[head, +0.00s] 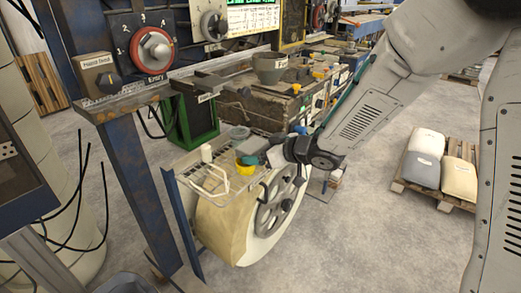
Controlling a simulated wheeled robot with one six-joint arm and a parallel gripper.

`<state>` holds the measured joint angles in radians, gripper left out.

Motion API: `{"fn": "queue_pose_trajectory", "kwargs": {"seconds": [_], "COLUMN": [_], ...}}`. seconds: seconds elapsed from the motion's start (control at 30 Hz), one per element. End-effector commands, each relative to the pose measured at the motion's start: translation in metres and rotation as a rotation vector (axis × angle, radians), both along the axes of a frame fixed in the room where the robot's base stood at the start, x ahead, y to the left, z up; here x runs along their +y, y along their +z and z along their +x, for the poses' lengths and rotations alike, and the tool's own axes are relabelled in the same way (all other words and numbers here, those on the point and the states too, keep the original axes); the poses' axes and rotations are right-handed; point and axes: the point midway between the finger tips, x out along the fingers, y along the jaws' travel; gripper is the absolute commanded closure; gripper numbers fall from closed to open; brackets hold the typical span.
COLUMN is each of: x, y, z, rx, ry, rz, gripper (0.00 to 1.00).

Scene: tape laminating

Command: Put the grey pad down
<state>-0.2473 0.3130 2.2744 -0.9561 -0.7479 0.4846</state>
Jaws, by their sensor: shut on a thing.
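My gripper (285,152) is at the end of my arm, which reaches in from the upper right. It is over the right end of a small wire shelf (204,188), above a large cream roll. A light grey block, which looks like the grey pad (275,157), shows at my gripper's tip, and the gripper is shut on it. My gripper hides part of the pad. I cannot tell whether the pad touches the shelf. A yellow tub (246,166) and a dark grey item (256,145) are just left of the pad.
A white bottle (207,153) and a round grey-green container (239,132) stand on the shelf. The cream roll (222,229) with its grey spoked wheel is below. A blue post (137,190) and dial panel are left. A pallet with sacks (424,157) is right.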

Motion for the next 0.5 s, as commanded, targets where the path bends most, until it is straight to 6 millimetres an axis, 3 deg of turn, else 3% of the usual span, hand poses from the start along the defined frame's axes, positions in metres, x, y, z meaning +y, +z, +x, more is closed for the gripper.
{"fn": "queue_pose_trajectory", "kwargs": {"seconds": [0.27,0.3,0.33,0.37,0.5], "x": [0.0004,0.0003,0.0003,0.0002,-0.0003], "y": [-0.0066,-0.0069,-0.007,-0.0073,-0.0083], "z": [-0.0005,-0.0007,-0.0008,-0.0009,-0.0012], "rx": [0.0,0.002,0.002,0.002,0.005], "ry": [0.001,0.001,0.001,0.001,0.0], "rz": [-0.001,-0.001,-0.001,-0.002,-0.003], "gripper": [0.41,0.13,0.05,0.0,0.0]}}
